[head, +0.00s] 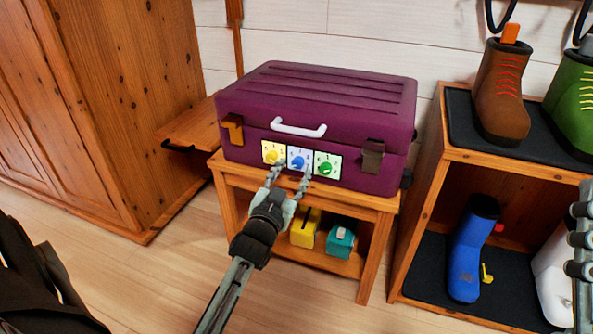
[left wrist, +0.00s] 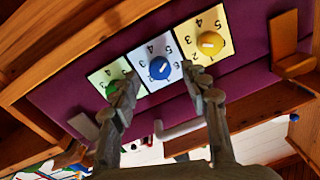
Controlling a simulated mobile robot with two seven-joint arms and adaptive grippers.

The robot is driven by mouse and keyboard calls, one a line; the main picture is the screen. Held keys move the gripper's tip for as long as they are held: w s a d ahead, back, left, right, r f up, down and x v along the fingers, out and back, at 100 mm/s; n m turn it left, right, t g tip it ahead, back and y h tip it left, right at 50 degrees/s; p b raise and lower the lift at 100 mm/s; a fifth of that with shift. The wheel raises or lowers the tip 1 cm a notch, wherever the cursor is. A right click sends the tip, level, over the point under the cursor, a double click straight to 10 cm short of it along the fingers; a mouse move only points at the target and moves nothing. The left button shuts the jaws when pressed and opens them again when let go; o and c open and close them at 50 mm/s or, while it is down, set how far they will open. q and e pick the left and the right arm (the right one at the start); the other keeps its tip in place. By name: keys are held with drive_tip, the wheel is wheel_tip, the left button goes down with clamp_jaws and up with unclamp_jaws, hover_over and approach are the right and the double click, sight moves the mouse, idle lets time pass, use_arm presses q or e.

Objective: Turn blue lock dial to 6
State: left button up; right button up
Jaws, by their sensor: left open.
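The blue dial (head: 297,163) is the middle one of three on the front of a purple suitcase (head: 340,95). It sits on a white numbered plate, and it also shows in the left wrist view (left wrist: 159,68). Its white mark is visible, but I cannot tell which number it points to. My left gripper (head: 287,173) is open just in front of the dial. In the left wrist view its fingers (left wrist: 158,82) are on either side of the dial; I cannot tell if they touch it. My right gripper (head: 582,250) shows only partly at the right edge.
A yellow dial (head: 272,155) and a green dial (head: 325,167) flank the blue one closely. The suitcase stands on a wooden stand (head: 226,185). A wooden cabinet (head: 100,90) is on the left, a shoe shelf (head: 425,215) on the right.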

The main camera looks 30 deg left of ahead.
sight(298, 162)
use_arm(q)
drive_tip(key=shift+x, duration=1.4)
clamp_jaws()
